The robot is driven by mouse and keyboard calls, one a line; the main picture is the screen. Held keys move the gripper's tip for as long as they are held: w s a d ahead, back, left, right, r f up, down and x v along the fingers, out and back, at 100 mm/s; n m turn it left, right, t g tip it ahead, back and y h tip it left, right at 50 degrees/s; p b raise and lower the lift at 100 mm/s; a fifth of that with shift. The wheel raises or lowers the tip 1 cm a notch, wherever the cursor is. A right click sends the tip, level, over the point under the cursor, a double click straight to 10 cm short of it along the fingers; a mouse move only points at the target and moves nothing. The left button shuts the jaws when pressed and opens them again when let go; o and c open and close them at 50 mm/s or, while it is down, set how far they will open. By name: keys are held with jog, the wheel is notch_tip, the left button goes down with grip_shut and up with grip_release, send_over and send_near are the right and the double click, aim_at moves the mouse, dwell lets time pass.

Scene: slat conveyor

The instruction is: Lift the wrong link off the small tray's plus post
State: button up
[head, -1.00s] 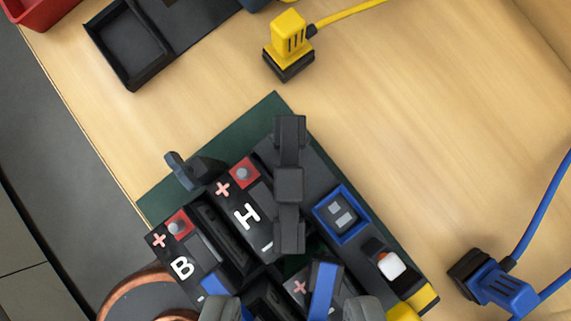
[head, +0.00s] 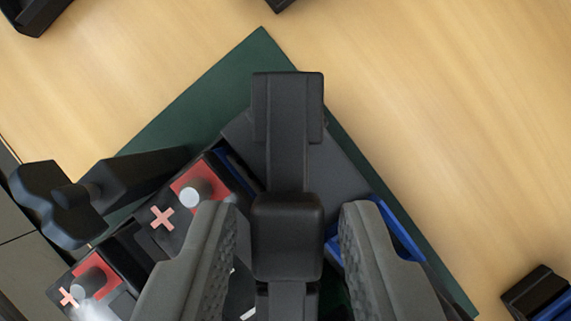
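The black tray (head: 130,245) lies on a dark green mat (head: 180,130). Two red plus terminals show on its left side, the upper one with a grey post (head: 195,191) and the lower one with another post (head: 91,283). A black bar (head: 287,140) with a raised block (head: 287,235) stands above the tray; I cannot tell whether it is the wrong link. My gripper (head: 289,228) is open, its grey fingers on either side of that block with gaps showing. The fingers and bar hide much of the tray, and which tray is the small one is unclear.
A black lever-like piece (head: 60,205) sticks out at the left. A blue frame (head: 405,235) is partly hidden behind the right finger. A blue and black plug (head: 540,297) lies at lower right. The wooden table (head: 450,110) is clear at upper right.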

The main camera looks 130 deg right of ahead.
jog(key=shift+x, duration=0.8)
grip_shut()
jog(key=shift+r, duration=0.15)
